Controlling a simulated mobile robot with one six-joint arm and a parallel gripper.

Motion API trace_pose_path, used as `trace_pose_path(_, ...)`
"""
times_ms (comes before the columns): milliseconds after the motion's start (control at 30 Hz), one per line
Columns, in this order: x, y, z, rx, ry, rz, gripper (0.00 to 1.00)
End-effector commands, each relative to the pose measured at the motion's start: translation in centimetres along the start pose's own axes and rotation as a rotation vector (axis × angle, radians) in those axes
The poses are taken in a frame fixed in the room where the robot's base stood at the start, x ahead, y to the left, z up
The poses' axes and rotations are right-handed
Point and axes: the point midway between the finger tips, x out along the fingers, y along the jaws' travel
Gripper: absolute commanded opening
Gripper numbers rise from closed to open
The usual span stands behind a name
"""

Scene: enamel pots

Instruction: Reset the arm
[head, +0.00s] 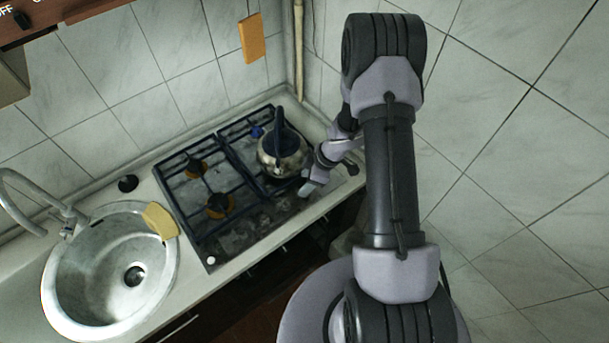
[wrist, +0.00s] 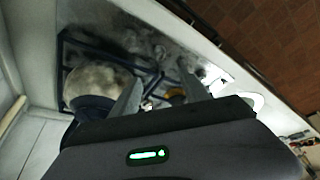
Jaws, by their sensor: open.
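My arm rises at the right of the head view and bends down toward the stove. My gripper (head: 307,188) is at its end, low over the right front part of the stove, just right of the kettle. In the wrist view my gripper (wrist: 161,84) shows two grey fingers spread apart with nothing held between them. A shiny metal kettle (head: 285,157) with a dark blue handle stands on the stove's right side. The kettle (wrist: 98,84) also shows left of the fingers in the wrist view. Whether gripper and kettle touch is unclear.
The gas stove (head: 235,228) has dark grates and orange-brown burners. A round metal sink (head: 80,285) with a yellow sponge (head: 160,220) on its rim lies left. Tiled walls stand behind and right. An orange board (head: 252,38) hangs on the back wall.

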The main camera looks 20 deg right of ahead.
Motion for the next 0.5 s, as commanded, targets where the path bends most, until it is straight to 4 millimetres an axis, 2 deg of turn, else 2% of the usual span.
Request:
trace_pose_path(167, 0.0, 0.2, -0.1, 0.003, -0.001, 0.009, 0.53)
trace_pose_path(267, -0.9, 3.1, -0.8, 0.047, -0.016, 0.127, 0.53)
trace_pose_path(300, -2.0, 5.1, -1.3, 0.091, -0.027, 0.223, 0.53)
trace_pose_path(367, -4.7, 7.8, -2.1, 0.190, -0.042, 0.390, 0.53)
trace_pose_path(400, -6.9, 8.7, -2.4, 0.275, -0.048, 0.499, 0.53)
trace_pose_path(467, -10.2, 8.4, -2.3, 0.422, -0.047, 0.634, 0.53)
trace_pose_path(500, -12.1, 7.1, -2.0, 0.530, -0.039, 0.701, 0.53)
